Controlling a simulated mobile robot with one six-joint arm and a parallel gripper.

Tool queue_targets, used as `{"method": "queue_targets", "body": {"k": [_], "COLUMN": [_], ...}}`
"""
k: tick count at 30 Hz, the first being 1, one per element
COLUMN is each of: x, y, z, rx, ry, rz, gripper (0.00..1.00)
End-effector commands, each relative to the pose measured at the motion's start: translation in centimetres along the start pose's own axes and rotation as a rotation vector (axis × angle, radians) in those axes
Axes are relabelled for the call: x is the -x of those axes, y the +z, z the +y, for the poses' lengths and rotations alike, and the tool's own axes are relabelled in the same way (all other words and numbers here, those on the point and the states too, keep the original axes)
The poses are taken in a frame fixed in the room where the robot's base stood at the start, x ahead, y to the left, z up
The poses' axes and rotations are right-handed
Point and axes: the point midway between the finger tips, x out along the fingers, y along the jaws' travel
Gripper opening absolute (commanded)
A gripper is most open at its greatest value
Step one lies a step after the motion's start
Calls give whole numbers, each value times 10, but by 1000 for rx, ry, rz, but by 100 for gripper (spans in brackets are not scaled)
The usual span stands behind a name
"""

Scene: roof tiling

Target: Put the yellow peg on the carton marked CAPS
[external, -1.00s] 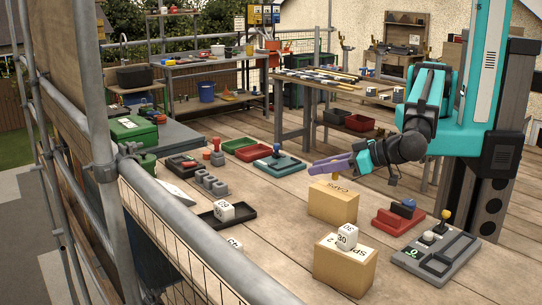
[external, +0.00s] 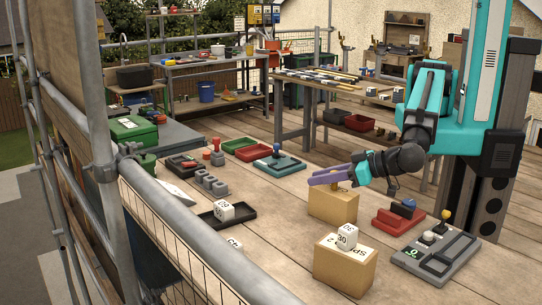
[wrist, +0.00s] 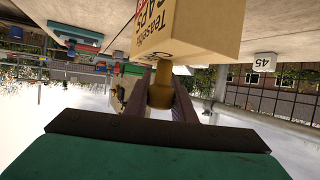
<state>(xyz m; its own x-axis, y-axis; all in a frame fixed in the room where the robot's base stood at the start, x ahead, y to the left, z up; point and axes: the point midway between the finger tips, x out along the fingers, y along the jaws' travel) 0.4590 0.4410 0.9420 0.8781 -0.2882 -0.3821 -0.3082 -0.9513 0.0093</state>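The tan carton marked CAPS (external: 333,206) stands on the plank floor in the external view; it fills the top of the wrist view (wrist: 190,28), where the picture is upside down. My gripper (external: 325,177) has purple fingers and is just above the carton's top. In the wrist view the fingers lie against both sides of the yellow peg (wrist: 160,92), so my gripper appears shut on it. The peg's far end meets the carton's top in that view; I cannot tell whether it touches. In the external view the fingers mostly hide the peg.
A second carton (external: 344,272) with a white numbered cube (external: 347,238) on it stands in front. To the right are a red block holder (external: 399,221) and a grey tray (external: 437,254) with a yellow knob. A black tray (external: 227,215) with another cube lies left. Planks between are clear.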

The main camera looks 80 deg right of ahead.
Motion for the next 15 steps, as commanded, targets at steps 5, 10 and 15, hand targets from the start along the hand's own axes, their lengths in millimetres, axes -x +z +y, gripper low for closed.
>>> {"method": "queue_targets", "body": {"k": [5,10,15], "x": [0,0,1], "y": [0,0,-2], "z": [0,0,0], "rx": [0,0,0], "ry": [0,0,0], "rz": [0,0,0], "gripper": [41,41,41]}}
